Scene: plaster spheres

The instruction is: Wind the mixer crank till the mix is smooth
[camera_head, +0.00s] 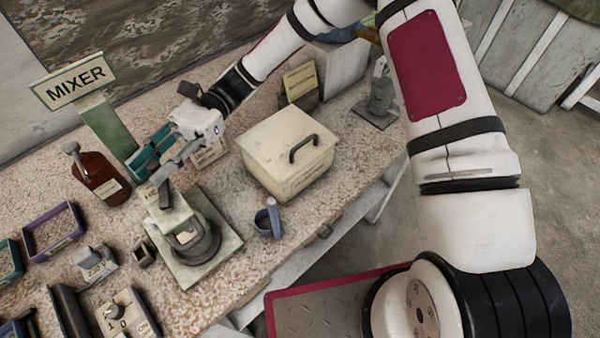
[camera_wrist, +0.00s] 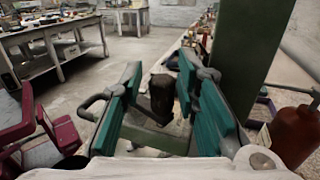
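The mixer (camera_head: 168,218) stands on a pale square base plate on the speckled bench, with a dark round bowl (camera_head: 203,243) at its foot. A green post behind it carries a sign reading MIXER (camera_head: 75,83). My gripper (camera_head: 147,168) has teal finger pads and is just above and behind the mixer's top. In the wrist view the pads of my gripper (camera_wrist: 162,75) stand apart. A dark brown block on the mixer (camera_wrist: 162,95) shows in the gap, with no clear contact. I cannot make out the crank for certain, nor the mix in the bowl.
A brown bottle (camera_head: 100,178) stands left of the mixer. A cream lidded box (camera_head: 287,150) stands to the right, with a small blue-grey cup (camera_head: 268,220) before it. A purple-edged tray (camera_head: 53,232) and a switch box (camera_head: 127,315) lie at the left and front.

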